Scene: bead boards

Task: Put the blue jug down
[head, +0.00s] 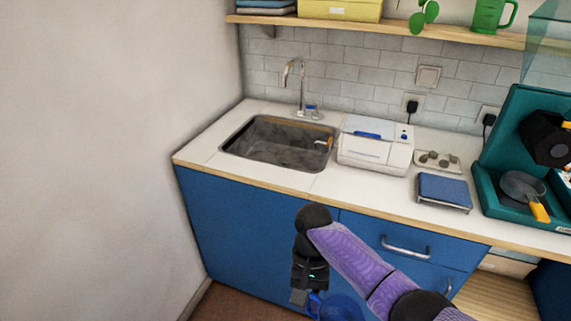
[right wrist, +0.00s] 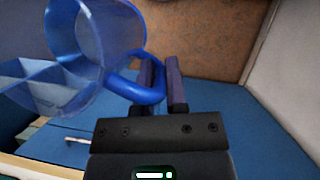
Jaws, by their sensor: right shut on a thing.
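The blue jug (head: 342,308) is a see-through blue vessel, low in front of the blue cabinet in the head view and cut off by the bottom edge. The right wrist view shows the jug (right wrist: 112,38) large at the upper left, with its curved handle reaching between the fingers. My right gripper (head: 306,297) is shut on the jug's handle; in the right wrist view its two dark purple fingers (right wrist: 161,88) stand on either side of the handle. My left gripper is not in view.
The white counter (head: 293,186) holds a sink (head: 262,145), a white box-shaped appliance (head: 370,150), a small tray (head: 437,161) with several items, a blue scale-like block (head: 443,190) and a teal stand (head: 488,200). Its front strip is clear. A drawer handle (head: 405,249) sticks out below.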

